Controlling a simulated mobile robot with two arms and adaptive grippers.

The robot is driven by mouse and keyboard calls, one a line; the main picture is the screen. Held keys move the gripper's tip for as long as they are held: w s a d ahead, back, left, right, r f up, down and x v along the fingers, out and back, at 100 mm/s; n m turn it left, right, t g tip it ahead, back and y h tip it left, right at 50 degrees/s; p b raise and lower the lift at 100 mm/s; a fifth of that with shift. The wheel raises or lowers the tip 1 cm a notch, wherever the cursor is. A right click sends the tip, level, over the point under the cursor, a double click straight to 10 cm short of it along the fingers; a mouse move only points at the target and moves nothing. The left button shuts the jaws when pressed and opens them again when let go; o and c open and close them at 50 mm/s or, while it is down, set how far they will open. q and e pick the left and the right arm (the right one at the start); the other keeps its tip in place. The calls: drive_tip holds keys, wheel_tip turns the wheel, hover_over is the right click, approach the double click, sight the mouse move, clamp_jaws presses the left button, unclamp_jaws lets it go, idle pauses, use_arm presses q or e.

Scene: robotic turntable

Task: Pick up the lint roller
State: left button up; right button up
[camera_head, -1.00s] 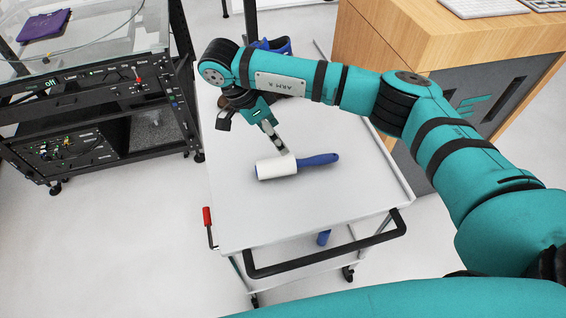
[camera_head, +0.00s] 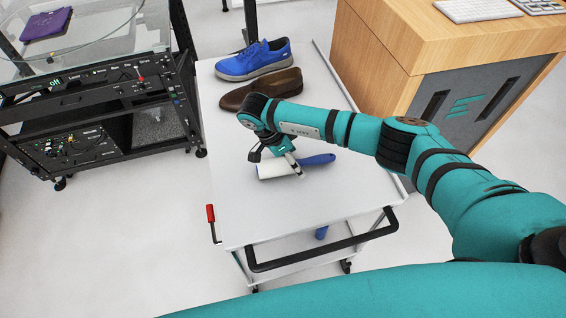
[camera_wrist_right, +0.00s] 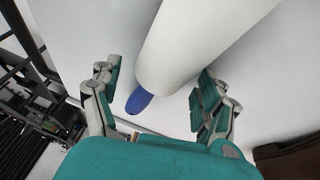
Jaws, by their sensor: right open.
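The lint roller lies on the white cart top, with its white roll (camera_head: 274,171) to the left and its blue handle (camera_head: 321,159) to the right. My right gripper (camera_head: 292,166) is over the roller near where roll and handle meet, and hides part of it. In the right wrist view, the white roll (camera_wrist_right: 190,45) and the end of the blue handle (camera_wrist_right: 139,99) show between the spread fingers of my right gripper (camera_wrist_right: 155,84). The fingers are open; I cannot tell whether they touch the roller. My left gripper is not in view.
The white cart (camera_head: 240,215) has a black push handle (camera_head: 325,246) at its front. A blue shoe (camera_head: 254,60) and a brown shoe (camera_head: 262,88) stand at its back. A wooden desk (camera_head: 450,45) is at right, a black equipment rack (camera_head: 95,110) at left. The cart's front is clear.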

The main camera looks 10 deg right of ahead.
drive_tip(key=c, duration=1.3)
drive_tip(key=shift+r, duration=0.1)
drive_tip(key=shift+w+r+b, duration=0.1)
drive_tip(key=shift+r+b, duration=0.4)
drive_tip(key=shift+r, duration=0.15)
drive_tip(key=shift+s+a+r+b, duration=0.1)
drive_tip(key=shift+a+r+b, duration=0.1)
drive_tip(key=shift+r+b, duration=0.2)
drive_tip(key=shift+s+a+r+b, duration=0.1)
drive_tip(key=shift+a+r+b, duration=0.15)
drive_tip(key=shift+r, duration=0.25)
drive_tip(key=s+a+b, duration=0.1)
drive_tip(key=s+a, duration=0.1)
drive_tip(key=a, duration=0.2)
drive_tip(key=s+a+r+b, duration=0.1)
drive_tip(key=s+a+b, duration=0.1)
drive_tip(key=a, duration=0.2)
drive_tip(key=s+a+b, duration=0.1)
drive_tip(key=s+a, duration=0.2)
drive_tip(key=a, duration=0.1)
drive_tip(key=shift+a+r, duration=0.25)
drive_tip(key=shift+a, duration=0.05)
drive_tip(key=shift+s+a+r+b, duration=0.1)
drive_tip(key=shift+s+a+b, duration=0.05)
drive_tip(key=shift+a+b, duration=0.2)
